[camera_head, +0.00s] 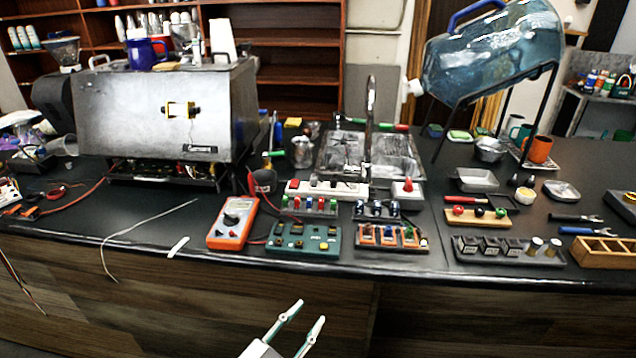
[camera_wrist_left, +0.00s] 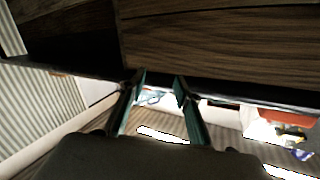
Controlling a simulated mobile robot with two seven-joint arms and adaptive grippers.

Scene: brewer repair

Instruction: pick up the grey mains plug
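I cannot pick out the grey mains plug with certainty. A thin pale grey cord (camera_head: 145,224) lies on the left part of the dark counter and hangs over its front edge; no plug is clear at either end. A white power strip (camera_head: 327,188) lies behind the trays at mid-counter. My left gripper (camera_head: 310,311) is in front of the counter, below its top edge, with two fingers apart and nothing between them. In the left wrist view the open fingers (camera_wrist_left: 158,84) are near the wooden counter front (camera_wrist_left: 215,40). My right gripper is not in view.
A steel brewer (camera_head: 150,110) stands at the back left. An orange multimeter (camera_head: 233,222) and a green tray (camera_head: 303,239) sit near the counter's front edge. A big water bottle (camera_head: 490,55) leans on a stand at the right. Free space lies before the counter.

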